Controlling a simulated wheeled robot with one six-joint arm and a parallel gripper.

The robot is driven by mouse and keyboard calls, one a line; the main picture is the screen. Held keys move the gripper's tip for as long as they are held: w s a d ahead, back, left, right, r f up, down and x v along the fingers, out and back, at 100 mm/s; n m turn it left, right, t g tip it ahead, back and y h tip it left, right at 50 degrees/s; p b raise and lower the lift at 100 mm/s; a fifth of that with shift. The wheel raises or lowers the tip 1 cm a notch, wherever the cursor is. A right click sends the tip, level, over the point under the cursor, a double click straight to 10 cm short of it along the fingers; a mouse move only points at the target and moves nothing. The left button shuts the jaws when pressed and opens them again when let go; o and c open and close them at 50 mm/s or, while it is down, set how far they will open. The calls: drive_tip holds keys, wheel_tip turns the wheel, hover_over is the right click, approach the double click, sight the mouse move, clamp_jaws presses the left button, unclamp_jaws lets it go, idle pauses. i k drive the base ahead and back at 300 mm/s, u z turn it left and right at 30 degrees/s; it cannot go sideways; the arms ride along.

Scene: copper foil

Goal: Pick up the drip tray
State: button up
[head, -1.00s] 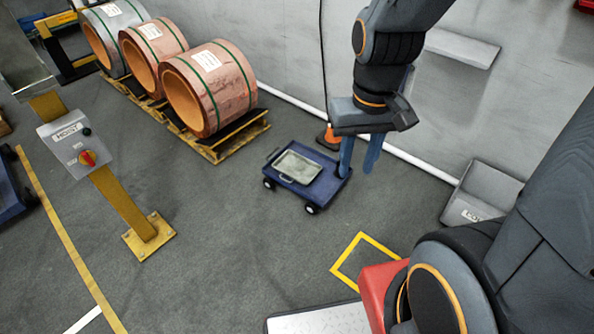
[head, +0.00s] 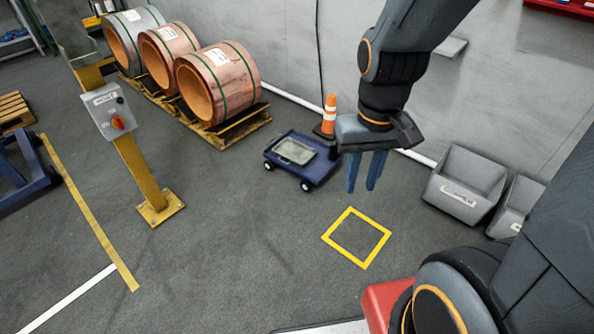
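The drip tray (head: 296,150) is a shallow grey-green rectangular tray with a pale rim. It lies on the deck of a low blue cart (head: 323,168) with small wheels, near the back wall. My gripper (head: 364,186) hangs in the air with its two blue fingers pointing down and a gap between them. It appears to the right of the cart in the picture, apart from the tray, and nothing is between the fingers. No part of the tray is hidden by my arm.
An orange cone (head: 329,112) stands behind the cart. Copper coils (head: 219,83) on pallets are at the back left. A yellow hoist post (head: 143,172) stands left, and grey bins (head: 466,184) stand right. A yellow floor square (head: 356,237) is empty; the middle floor is clear.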

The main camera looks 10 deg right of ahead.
sight(297, 153)
drive_tip(key=z, duration=0.95)
drive_tip(key=k, duration=0.1)
drive_tip(key=u, duration=2)
drive_tip(key=i, duration=1.4)
drive_tip(key=z, duration=0.95)
drive_tip(key=i, duration=0.55)
drive_tip(key=z, duration=0.55)
